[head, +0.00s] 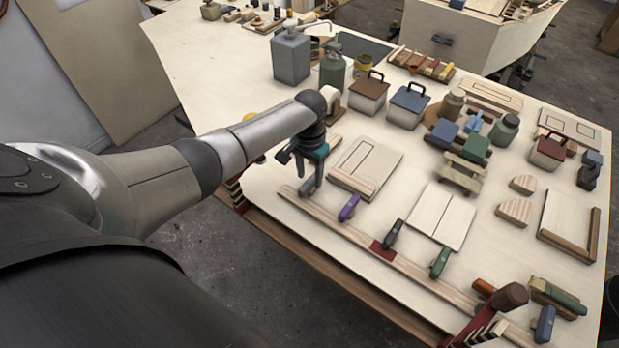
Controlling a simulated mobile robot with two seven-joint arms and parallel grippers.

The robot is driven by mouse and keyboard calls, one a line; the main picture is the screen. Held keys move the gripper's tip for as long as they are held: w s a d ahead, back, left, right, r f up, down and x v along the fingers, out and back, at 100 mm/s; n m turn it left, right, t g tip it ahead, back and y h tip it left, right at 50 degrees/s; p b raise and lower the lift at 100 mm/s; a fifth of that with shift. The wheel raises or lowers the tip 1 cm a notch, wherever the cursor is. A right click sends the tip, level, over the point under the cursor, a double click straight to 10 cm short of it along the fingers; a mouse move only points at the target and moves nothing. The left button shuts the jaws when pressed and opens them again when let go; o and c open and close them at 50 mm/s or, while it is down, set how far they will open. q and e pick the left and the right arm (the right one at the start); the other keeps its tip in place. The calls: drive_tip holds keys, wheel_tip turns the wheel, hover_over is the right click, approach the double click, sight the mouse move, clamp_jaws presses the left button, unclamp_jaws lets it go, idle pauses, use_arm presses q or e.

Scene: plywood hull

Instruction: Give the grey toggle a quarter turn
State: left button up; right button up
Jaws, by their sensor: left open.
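A row of toggles sits along a long wooden rail (410,268) at the table's near edge. The grey toggle (309,188) is at the rail's left end, partly hidden under my gripper. A purple toggle (349,207), a black toggle (393,233) and a green toggle (439,262) follow to the right. My left gripper (301,168) points down at the grey toggle, open. Whether its fingers touch the toggle or stand just above it, I cannot tell. My right gripper is not in view.
A pale board with a frame (378,158) lies behind the rail, and a white split panel (441,214) lies right of it. Lidded boxes with handles, one brown (368,92) and one blue (408,105), stand farther back. A dark red clamp (510,297) is at the near right.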

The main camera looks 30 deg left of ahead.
use_arm(q)
drive_tip(key=shift+f, duration=0.6)
drive_tip(key=shift+c, duration=0.4)
clamp_jaws()
